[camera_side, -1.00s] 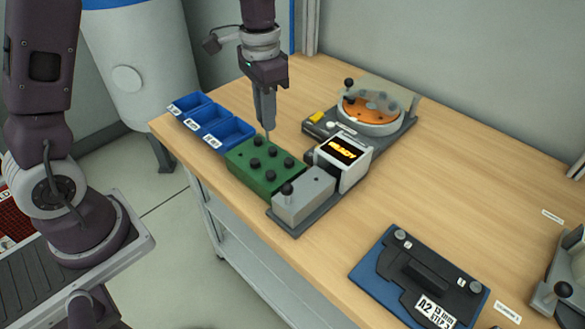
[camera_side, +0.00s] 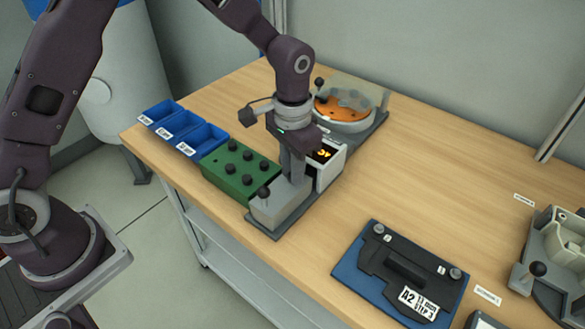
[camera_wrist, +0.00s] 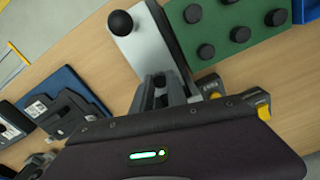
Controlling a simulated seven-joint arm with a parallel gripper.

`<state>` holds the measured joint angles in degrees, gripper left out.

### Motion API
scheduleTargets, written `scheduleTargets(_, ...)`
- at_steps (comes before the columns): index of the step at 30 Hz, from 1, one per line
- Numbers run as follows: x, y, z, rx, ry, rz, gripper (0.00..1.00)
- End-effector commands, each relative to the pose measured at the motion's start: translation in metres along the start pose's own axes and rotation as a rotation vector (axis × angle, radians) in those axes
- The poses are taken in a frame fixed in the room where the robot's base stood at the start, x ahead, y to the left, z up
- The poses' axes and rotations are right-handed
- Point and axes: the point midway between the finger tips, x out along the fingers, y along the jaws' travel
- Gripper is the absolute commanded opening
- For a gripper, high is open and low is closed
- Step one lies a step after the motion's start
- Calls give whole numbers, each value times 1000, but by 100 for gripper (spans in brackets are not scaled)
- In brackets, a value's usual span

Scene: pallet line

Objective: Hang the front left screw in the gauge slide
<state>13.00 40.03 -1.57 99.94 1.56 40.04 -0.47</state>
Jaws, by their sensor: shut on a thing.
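My gripper (camera_side: 296,178) is down at the gauge slide (camera_side: 281,205), a grey block with a black knob. In the wrist view my gripper (camera_wrist: 162,97) is at the near end of the pale gauge slide (camera_wrist: 143,55). Its fingers are shut on a small dark thing, likely the screw, mostly hidden between them. I cannot tell whether the screw touches or sits in the slide. The green block (camera_side: 222,183) holds several black-headed screws and stands next to the slide; it also shows in the wrist view (camera_wrist: 235,18).
A white display box (camera_side: 331,172) with yellow text, partly covered by my arm, stands close beside the slide. Blue bins (camera_side: 202,140) are left of the green block. An orange dish (camera_side: 343,108) is behind. A blue mat (camera_side: 345,268) with a black fixture lies front right.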

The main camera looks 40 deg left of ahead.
Motion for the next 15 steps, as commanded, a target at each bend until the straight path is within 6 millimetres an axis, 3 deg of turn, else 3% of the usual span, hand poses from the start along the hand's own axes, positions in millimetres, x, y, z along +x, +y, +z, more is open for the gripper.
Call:
scheduleTargets(2,1,0,0,0,0,0,0)
scheduleTargets(3,2,0,0,0,0,0,20)
scheduleTargets(6,2,0,0,0,1,0,40)
scheduleTargets(15,1,0,0,0,1,0,40)
